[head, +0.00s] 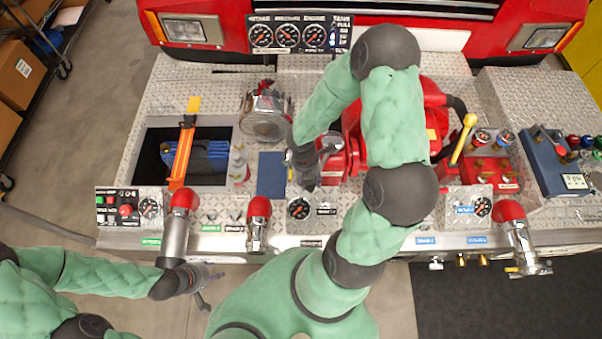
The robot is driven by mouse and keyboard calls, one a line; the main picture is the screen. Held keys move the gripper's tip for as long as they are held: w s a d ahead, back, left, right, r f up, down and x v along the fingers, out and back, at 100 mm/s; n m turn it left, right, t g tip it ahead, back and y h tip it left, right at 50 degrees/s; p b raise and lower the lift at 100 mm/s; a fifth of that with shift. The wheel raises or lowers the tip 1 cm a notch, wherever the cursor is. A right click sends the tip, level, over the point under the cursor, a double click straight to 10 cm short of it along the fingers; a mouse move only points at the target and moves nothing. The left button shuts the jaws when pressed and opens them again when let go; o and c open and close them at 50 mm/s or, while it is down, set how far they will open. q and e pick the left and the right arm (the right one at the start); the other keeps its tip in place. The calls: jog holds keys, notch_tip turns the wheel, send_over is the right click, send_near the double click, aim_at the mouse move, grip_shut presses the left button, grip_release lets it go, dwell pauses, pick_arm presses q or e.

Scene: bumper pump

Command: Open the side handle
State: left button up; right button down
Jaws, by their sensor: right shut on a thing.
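My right gripper (305,174) reaches down over the middle of the bumper, beside the red pump body (432,125). It is shut on a small grey handle-like part that is mostly hidden by its own fingers. I cannot tell clearly whether this part is the side handle. My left gripper (204,287) hangs in front of the bumper's front edge, over the floor. Its fingers look spread, and it holds nothing. A lever with a yellow grip (463,138) stands to the right of the pump, apart from both grippers.
The diamond-plate bumper (195,75) carries an open bin (155,142) with an orange strap (182,153). Red-capped outlets (259,207) line the front edge. A gauge panel (300,36) stands at the back. A blue valve box (556,160) is at right. Shelving stands at far left.

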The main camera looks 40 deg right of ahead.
jog(key=shift+s+d+n, duration=0.4)
jog(key=shift+s+n, duration=0.2)
jog(key=shift+s, duration=0.2)
jog(key=c, duration=0.8)
grip_release()
jog(key=shift+o, duration=0.6)
jog(key=shift+s+d, duration=0.1)
jog(key=shift+w+r, duration=0.2)
jog(key=shift+r, duration=0.25)
notch_tip(320, 180, up, 11)
jog(key=w+a, duration=0.1)
jog(key=shift+w, duration=0.1)
